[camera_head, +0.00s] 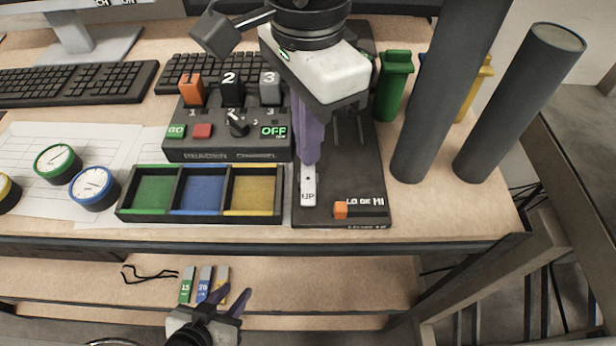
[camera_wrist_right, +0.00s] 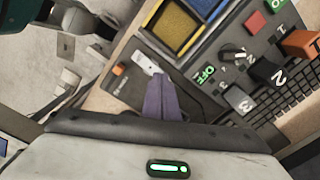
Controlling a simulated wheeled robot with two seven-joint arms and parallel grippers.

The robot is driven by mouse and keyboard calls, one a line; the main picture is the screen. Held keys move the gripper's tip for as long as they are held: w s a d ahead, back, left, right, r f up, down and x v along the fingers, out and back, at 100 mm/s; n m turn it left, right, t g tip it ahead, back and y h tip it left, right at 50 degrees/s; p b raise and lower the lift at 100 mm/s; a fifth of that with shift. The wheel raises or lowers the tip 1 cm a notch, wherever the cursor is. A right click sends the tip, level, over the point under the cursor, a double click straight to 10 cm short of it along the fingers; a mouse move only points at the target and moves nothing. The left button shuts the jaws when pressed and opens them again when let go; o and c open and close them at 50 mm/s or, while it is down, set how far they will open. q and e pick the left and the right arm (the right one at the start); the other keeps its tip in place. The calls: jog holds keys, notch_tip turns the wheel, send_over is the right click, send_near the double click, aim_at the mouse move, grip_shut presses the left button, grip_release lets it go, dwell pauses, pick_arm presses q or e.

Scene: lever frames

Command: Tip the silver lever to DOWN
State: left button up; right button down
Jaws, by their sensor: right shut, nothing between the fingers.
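A pale silver lever piece marked UP (camera_head: 308,190) shows at the front of a black base plate (camera_head: 365,205), left of an orange knob. In the right wrist view the pale silver piece (camera_wrist_right: 146,62) lies just beyond my fingertips. My right gripper (camera_head: 309,162) points down over the plate, its purple fingers shut and empty. Its fingertips are at the far end of the pale piece; I cannot tell whether they touch. The fingers and hand hide part of the plate behind it. My left gripper (camera_head: 230,292) is open and empty, low at the front near the lower shelf.
Left of the plate stands a console (camera_head: 225,145) with numbered orange, black and grey switches. In front of it is a three-colour tray (camera_head: 200,218). A green bin (camera_head: 394,88) and two dark cylinders stand to the right. Coloured tags (camera_head: 204,285) lie on the lower shelf.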

jog(key=shift+f+b, duration=0.6)
jog(key=shift+f, duration=0.15)
jog(key=shift+r, duration=0.1)
jog(key=shift+r+p, duration=2.25)
jog(key=shift+r, duration=1.2)
